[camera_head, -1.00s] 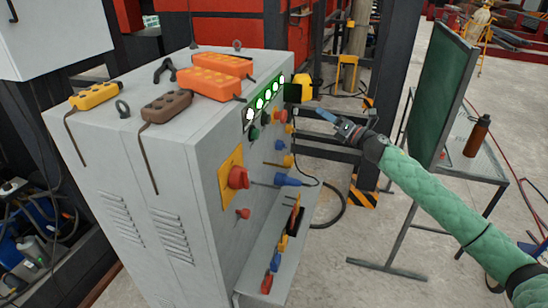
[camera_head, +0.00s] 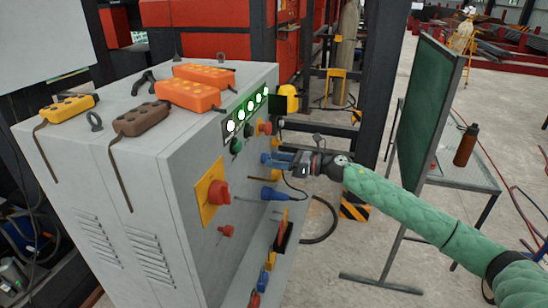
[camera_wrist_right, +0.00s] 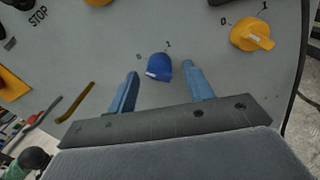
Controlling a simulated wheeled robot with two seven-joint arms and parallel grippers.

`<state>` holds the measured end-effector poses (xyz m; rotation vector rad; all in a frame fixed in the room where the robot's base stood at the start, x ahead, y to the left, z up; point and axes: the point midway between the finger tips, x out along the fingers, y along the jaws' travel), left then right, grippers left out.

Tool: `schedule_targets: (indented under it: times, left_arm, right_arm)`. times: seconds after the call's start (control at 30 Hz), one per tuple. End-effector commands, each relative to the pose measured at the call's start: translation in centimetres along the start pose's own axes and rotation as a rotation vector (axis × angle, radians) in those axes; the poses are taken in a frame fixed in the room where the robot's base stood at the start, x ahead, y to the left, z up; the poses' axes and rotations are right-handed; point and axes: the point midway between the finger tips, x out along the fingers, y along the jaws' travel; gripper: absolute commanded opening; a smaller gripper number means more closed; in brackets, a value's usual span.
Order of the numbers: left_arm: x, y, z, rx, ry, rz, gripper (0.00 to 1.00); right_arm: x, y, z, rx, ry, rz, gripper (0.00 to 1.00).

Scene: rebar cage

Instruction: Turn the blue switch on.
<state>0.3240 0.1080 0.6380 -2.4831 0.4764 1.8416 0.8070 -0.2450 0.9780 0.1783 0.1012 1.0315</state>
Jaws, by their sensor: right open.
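The blue switch (camera_wrist_right: 159,66) is on the grey panel in the right wrist view, between marks 0 on its left and 1 above right. Its pale marker is at its lower left, on the 0 side. My right gripper (camera_wrist_right: 160,80) is open, with one blue fingertip on each side of the switch; I cannot tell whether they touch it. In the head view the right gripper (camera_head: 278,160) is at the cabinet's control face, by the blue switch (camera_head: 265,158). My left gripper is not in view.
A yellow switch (camera_wrist_right: 252,34) sits right of the blue one. A green board (camera_head: 425,115) stands to the right.

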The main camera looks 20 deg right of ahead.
Motion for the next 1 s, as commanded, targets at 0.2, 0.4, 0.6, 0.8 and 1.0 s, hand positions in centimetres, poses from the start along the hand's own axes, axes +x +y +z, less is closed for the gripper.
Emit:
schedule_targets:
  times: [0.2,0.4,0.6,0.8,1.0]
  left_arm:
    - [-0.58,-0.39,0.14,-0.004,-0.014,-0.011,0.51]
    - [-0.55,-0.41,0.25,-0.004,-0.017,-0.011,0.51]
    - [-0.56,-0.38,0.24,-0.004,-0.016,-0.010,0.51]
    - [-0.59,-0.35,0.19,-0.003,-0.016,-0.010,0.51]
    - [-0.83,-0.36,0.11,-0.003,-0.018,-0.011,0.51]
  right_arm:
    - [1.08,-0.01,-0.01,0.000,0.000,0.000,0.51]
    - [1.10,-0.01,-0.06,0.000,0.000,0.000,0.51]
    - [1.09,-0.01,-0.05,0.000,0.000,0.000,0.18]
    - [1.07,-0.03,-0.04,0.002,0.000,-0.001,0.08]
    - [1.06,-0.04,-0.01,0.039,-0.002,-0.001,0.08]
